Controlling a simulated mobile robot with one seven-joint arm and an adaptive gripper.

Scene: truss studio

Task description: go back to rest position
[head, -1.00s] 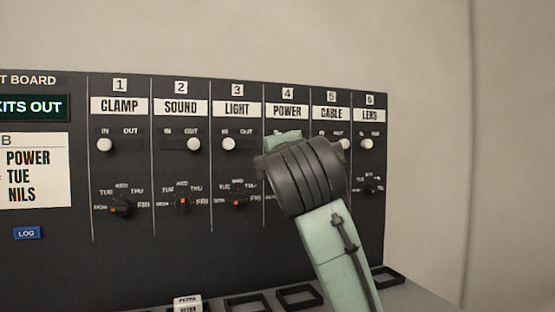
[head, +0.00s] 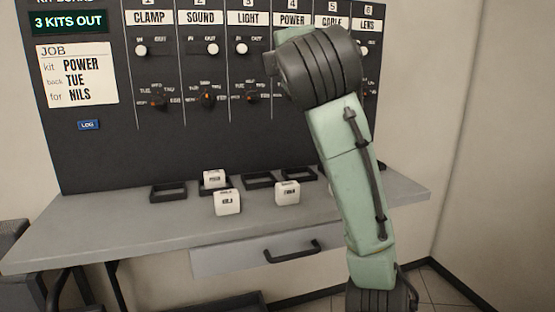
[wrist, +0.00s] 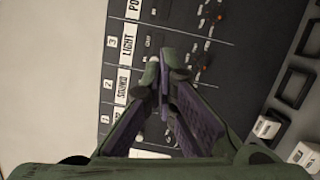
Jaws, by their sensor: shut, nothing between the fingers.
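My gripper shows in the wrist view (wrist: 165,75), with its fingers together and nothing between them. It points toward the dark kit board (head: 100,150), in front of the LIGHT column (wrist: 128,48); I cannot tell whether it touches. In the head view my forearm and wrist hide the gripper and most of the POWER column below its label (head: 292,19). The CLAMP slider (head: 141,50) is at IN, SOUND (head: 213,49) at OUT and LIGHT (head: 241,48) at IN. The job card (head: 77,75) reads POWER, TUE, NILS. The display (head: 68,21) reads 3 KITS OUT.
A grey shelf (head: 120,222) runs below the board, with black trays (head: 168,193) along it. A drawer handle (head: 292,254) is below. Right of the board is bare wall.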

